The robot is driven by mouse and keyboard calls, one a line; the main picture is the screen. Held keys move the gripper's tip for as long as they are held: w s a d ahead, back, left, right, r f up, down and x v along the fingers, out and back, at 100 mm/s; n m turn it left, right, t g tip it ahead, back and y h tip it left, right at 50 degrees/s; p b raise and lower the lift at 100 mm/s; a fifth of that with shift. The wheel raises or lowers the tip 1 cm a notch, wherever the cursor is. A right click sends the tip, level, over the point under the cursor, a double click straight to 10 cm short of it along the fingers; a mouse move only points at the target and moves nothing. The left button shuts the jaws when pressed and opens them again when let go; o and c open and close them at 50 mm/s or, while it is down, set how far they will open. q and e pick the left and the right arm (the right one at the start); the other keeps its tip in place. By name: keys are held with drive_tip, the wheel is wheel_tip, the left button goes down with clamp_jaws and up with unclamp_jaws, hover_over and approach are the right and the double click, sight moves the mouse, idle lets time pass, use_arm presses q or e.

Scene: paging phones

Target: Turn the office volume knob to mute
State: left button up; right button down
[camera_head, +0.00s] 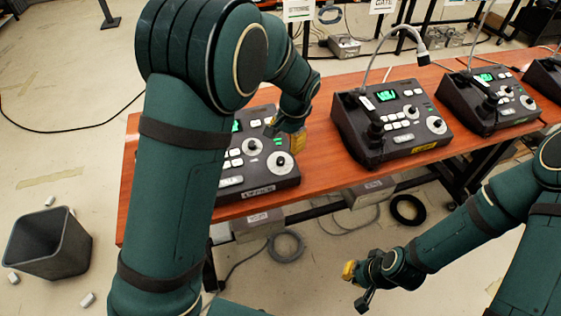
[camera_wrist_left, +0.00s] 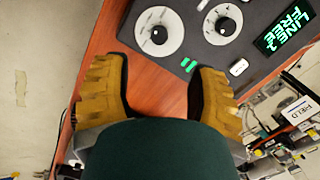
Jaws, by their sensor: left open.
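The nearest paging phone (camera_head: 275,185) is a dark console on the wooden table, partly hidden by my left arm. It has a large white dial with a black knob (camera_head: 282,162) and a smaller dial (camera_head: 252,146). I cannot read which dial is the office volume. In the left wrist view, the large dial (camera_wrist_left: 159,31), the small dial (camera_wrist_left: 224,24) and a green "LINE FREE" display (camera_wrist_left: 285,30) lie beyond my fingers. My left gripper (camera_head: 297,140) is open and empty over the console's right side; its yellow fingers (camera_wrist_left: 157,92) show apart. My right gripper (camera_head: 355,284) is open and empty, low beyond the table's front edge.
A second console (camera_head: 390,120) with a gooseneck microphone stands to the right, and a third (camera_head: 490,100) beyond it. Bare wooden table (camera_head: 318,165) lies between the first two. A bin (camera_head: 48,243) stands on the floor at left. Cables lie under the table.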

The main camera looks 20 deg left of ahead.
sight(280, 160)
use_arm(q)
drive_tip(key=b+x, duration=0.2)
drive_tip(key=x, duration=0.9)
clamp_jaws()
